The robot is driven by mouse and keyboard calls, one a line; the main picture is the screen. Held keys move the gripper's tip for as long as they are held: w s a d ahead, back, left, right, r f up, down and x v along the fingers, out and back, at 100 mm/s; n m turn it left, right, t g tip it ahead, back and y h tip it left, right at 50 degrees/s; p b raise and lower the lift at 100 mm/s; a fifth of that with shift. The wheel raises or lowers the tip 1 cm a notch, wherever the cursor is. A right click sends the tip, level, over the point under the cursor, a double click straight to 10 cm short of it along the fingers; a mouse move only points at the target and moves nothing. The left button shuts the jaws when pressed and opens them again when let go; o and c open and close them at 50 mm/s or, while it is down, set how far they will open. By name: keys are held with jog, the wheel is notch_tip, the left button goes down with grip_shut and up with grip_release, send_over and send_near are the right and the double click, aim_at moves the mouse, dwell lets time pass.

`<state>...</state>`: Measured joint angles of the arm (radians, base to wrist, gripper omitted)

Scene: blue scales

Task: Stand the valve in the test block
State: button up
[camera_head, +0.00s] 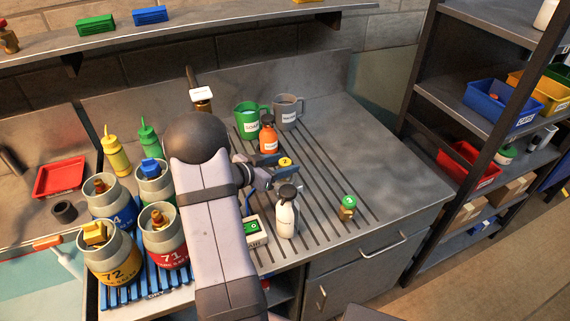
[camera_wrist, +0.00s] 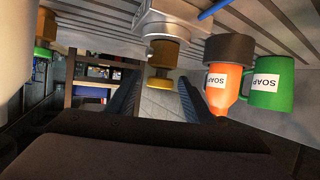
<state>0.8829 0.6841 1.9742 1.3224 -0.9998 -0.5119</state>
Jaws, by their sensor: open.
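A brass valve with a yellow round cap (camera_wrist: 160,84) is upright in the wrist view, which is upside down. Its yellow cap also shows in the head view (camera_head: 286,162). The brass body meets a pale grey block (camera_wrist: 180,28), apparently the test block; how deep it sits is hidden. My gripper (camera_wrist: 157,100) is open, with one dark finger on each side of the valve and gaps between. In the head view my gripper (camera_head: 266,174) is at the valve's left, and my arm hides part of the counter. A green-capped brass valve (camera_head: 347,208) stands farther right.
An orange soap bottle (camera_head: 269,138), green mug (camera_head: 246,121) and grey mug (camera_head: 288,113) stand behind the valve. A white dark-topped bottle (camera_head: 286,215) stands in front. Several gas cylinders (camera_head: 167,245) crowd the left. The counter's right side (camera_head: 390,170) is clear.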

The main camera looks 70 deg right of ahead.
jog(key=b+v, duration=0.1)
jog(key=v, duration=0.9)
jog(key=shift+a+b, duration=0.3)
jog(key=shift+a, duration=0.05)
jog(key=shift+w+r, duration=0.1)
